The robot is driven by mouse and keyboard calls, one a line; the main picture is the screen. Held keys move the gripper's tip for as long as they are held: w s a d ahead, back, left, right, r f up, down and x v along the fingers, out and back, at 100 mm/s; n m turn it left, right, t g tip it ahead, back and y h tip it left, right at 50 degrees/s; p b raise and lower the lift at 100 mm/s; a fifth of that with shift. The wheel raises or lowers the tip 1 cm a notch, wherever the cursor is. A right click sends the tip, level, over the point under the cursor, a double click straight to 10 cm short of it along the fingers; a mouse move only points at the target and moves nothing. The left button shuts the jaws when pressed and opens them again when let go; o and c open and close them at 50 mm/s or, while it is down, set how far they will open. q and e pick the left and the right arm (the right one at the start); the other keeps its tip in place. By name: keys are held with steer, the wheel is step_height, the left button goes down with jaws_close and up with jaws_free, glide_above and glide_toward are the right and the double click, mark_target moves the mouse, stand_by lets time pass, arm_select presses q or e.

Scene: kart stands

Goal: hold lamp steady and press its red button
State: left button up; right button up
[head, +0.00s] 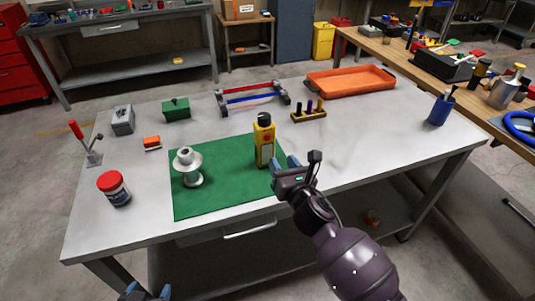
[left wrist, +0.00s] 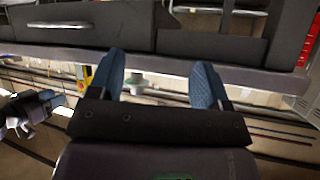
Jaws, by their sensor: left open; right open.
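The yellow lamp (head: 260,153) with a black top stands upright on the green mat (head: 215,205), near its right side. A small red spot, apparently its button (head: 267,139), shows on its front. My right gripper (head: 286,163) is open just in front and to the right of the lamp. One blue finger is close to the lamp's lower right edge; I cannot tell if they touch. My left gripper (head: 147,291) is open and empty, below the table's front edge, mostly cut off. Its spread fingers also show in the left wrist view (left wrist: 158,85).
A silver spool-shaped part (head: 188,168) stands left of the lamp on the mat. A red-capped jar (head: 114,188) and toggle clamp (head: 88,150) stand further left. Behind are a tool holder (head: 309,115), red-blue bar rack (head: 252,97) and orange tray (head: 350,82). The table's front right is clear.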

arm_select(q)
steer(key=w+d+r+m+t+h, duration=0.1)
steer(key=w+d+r, duration=0.2)
steer(key=w, duration=0.3)
steer(key=w+d+r+m+t+h, duration=0.1)
steer(key=w+d+r+m, duration=0.1)
steer(key=w+r, duration=0.4)
steer(key=w+d+r+m+t+h, duration=0.1)
steer(key=w+d+r+m+h, duration=0.1)
steer(key=w+d+r, duration=0.2)
steer(key=shift+w+d+r+t, duration=0.1)
steer(key=shift+w+d+t, duration=0.15)
steer(key=shift+w, duration=0.55)
steer(key=shift+w+d+r+t, duration=0.1)
steer(key=shift+w+d+t, duration=0.1)
steer(key=shift+w, duration=0.55)
steer(key=w+d+r+m+h, duration=0.3)
steer(key=w+d+r+m, duration=0.35)
steer(key=m, duration=2.85)
glide_toward(261, 120)
steer(key=shift+t+h, duration=0.35)
steer(key=shift+h, duration=0.05)
steer(key=x, duration=0.7)
steer(key=f+x, duration=0.1)
steer(key=x, duration=0.3)
steer(key=shift+w, duration=0.35)
steer(key=shift+c, duration=0.3)
